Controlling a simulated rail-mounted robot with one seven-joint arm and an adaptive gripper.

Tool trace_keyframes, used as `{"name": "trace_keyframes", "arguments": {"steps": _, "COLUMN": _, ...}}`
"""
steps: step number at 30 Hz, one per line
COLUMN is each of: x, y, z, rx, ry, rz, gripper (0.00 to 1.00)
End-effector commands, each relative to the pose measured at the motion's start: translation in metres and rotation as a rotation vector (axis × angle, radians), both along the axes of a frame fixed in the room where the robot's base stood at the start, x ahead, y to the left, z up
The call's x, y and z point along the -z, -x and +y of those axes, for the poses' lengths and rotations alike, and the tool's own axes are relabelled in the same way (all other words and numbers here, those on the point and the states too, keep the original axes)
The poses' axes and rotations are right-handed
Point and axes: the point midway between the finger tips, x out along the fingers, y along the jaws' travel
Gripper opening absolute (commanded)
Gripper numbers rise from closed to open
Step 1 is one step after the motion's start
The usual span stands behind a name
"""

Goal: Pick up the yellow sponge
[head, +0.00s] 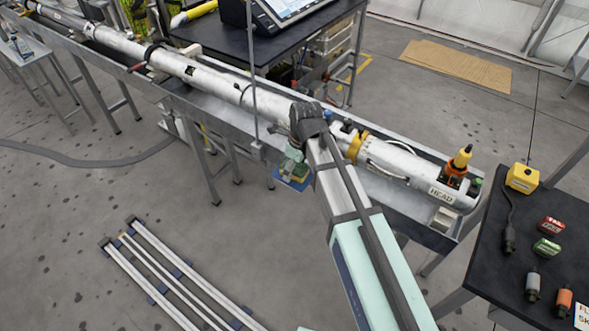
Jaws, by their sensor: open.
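A small yellow-green block (300,173), which looks like the yellow sponge, shows on a small blue tray (291,185) beside the front side of the long metal trough. My arm comes up from the bottom right and bends at a dark joint over the trough. My gripper (296,165) is at the arm's far end, pointing down just over the block. It is open, but its fingers are small and partly hidden, and I cannot tell whether they touch the block.
A long white tube (190,70) marked HEAD lies in the metal trough (390,205). A dark table (480,245) at right holds a yellow box (522,178) and several small items. Metal rails (180,275) lie on the floor. A thin pole stands left of my gripper.

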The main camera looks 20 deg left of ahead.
Motion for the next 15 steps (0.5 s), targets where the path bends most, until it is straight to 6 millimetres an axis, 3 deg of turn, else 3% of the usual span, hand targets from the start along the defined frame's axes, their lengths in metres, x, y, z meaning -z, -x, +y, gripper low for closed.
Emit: {"name": "trace_keyframes", "arguments": {"steps": 15, "x": 0.0042, "y": 0.0, "z": 0.0, "rx": 0.0, "ry": 0.0, "rz": 0.0, "gripper": 0.86}}
